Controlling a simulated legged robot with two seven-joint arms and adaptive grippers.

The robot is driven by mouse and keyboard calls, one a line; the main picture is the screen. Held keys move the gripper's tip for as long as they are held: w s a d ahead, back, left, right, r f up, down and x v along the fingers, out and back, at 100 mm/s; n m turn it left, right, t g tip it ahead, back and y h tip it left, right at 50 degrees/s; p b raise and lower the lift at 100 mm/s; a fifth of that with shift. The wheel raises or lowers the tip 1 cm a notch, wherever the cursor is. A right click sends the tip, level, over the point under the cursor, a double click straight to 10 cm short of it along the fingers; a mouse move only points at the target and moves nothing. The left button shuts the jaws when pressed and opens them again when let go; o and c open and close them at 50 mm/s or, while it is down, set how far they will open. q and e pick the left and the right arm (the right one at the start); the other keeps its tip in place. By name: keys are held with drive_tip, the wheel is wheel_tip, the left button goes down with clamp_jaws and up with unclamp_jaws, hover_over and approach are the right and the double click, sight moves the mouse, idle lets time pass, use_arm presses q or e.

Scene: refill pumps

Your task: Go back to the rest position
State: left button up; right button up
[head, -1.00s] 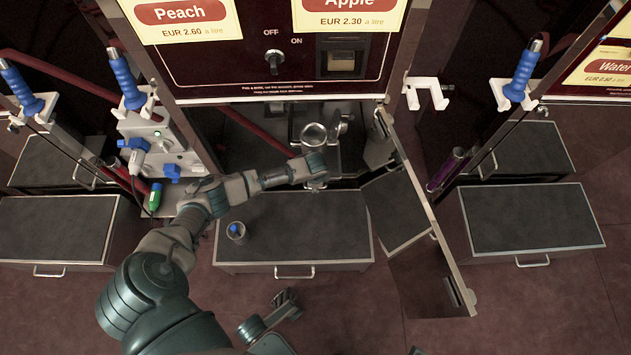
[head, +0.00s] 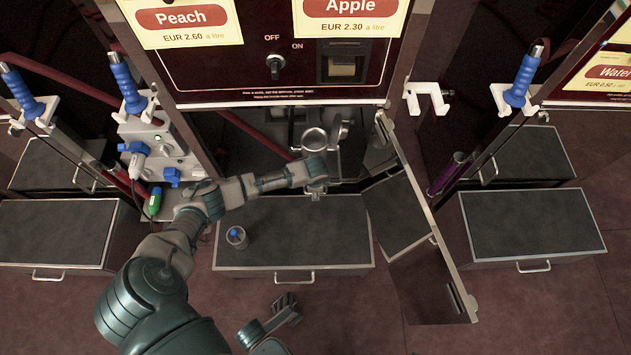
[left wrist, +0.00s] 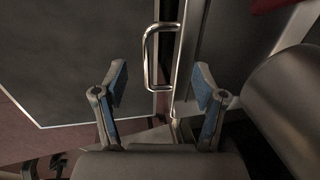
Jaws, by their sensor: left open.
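My left arm reaches in from the lower left in the head view. Its gripper (head: 317,188) hangs over the back edge of the middle black-topped step, in front of the open Apple compartment. In the left wrist view its two blue-padded fingers (left wrist: 160,100) are apart with nothing between them. A metal bar handle (left wrist: 160,57) lies just beyond the fingertips, apart from them. My right gripper (head: 287,306) is low over the floor at the bottom centre of the head view; its opening is too small to judge.
The Apple door (head: 430,215) stands swung open on the right. A metal cup holder (head: 314,140) is inside the compartment. A small clear cup (head: 237,237) with something blue stands on the middle step (head: 300,225). Blue-handled nozzles (head: 127,88) hang at the sides. Floor at the front is clear.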

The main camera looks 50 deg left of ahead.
use_arm(q)
wheel_tip(320, 180, up, 10)
drive_tip(key=s+d, duration=0.1)
drive_tip(key=shift+d+f, duration=0.15)
drive_tip(key=shift+f, duration=0.1)
